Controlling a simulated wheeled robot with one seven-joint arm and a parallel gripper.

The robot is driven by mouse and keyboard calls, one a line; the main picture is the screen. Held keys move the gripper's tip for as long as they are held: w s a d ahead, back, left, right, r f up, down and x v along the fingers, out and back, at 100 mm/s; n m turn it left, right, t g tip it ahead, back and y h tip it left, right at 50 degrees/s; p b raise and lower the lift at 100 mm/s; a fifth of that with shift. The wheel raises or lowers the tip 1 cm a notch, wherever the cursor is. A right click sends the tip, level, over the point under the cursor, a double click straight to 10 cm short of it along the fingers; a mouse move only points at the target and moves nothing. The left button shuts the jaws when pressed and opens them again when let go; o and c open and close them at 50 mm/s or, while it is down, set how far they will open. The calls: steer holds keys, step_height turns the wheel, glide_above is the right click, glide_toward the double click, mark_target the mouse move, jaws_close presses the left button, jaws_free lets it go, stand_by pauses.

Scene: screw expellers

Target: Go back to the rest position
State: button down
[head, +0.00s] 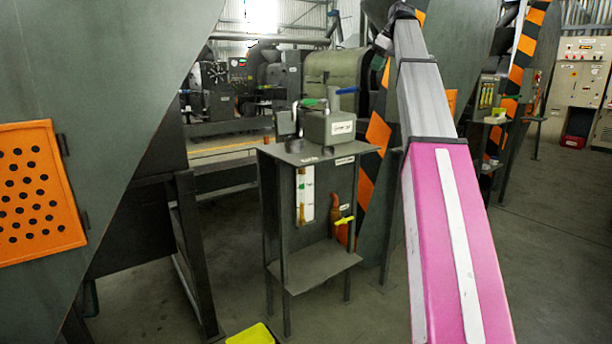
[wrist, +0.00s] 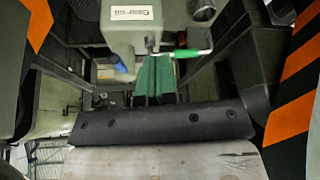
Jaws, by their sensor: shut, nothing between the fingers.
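My gripper (wrist: 154,60) shows in the wrist view as two green fingers closed together, with nothing visible between them. A grey-green box labelled "Gear oil" (wrist: 125,18) is just beyond the fingertips, with a green-tipped lever (wrist: 193,53) and a blue handle (wrist: 121,68) near them. I cannot tell whether the fingers touch the lever. In the head view, my pink and grey arm reaches up on the right, and I cannot make out my gripper there. The labelled box (head: 330,127) sits on a dark metal stand (head: 296,153).
The stand's lower shelf (head: 314,267) has a yellow-handled valve (head: 343,221) above it. A large grey machine with an orange perforated panel (head: 38,190) fills the left. Orange-and-black striped posts (head: 377,132) stand behind the stand. Bare floor (head: 550,270) lies at the right.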

steer(key=s+a+f+m+h, duration=0.1)
steer(key=s+f+m, duration=0.1)
steer(key=f, duration=1.3)
steer(key=s+a+f+m+g, duration=0.1)
steer(key=s+a+f+m, duration=0.1)
steer(key=f, duration=1.2)
steer(key=s+a+f+m+h, duration=0.1)
steer(key=s+f+m, duration=0.1)
steer(key=f, duration=1.3)
steer(key=s+a+f+m+g+h, duration=0.1)
steer(key=s+f+m, duration=0.1)
steer(key=s+f, duration=1.1)
steer(key=s+a+f+m+g+h, duration=0.1)
steer(key=s+f+m, duration=0.1)
steer(key=s+f, duration=1.1)
step_height(320, 180, down, 5)
steer(key=shift+a+r, duration=0.1)
steer(key=shift+a, duration=0.05)
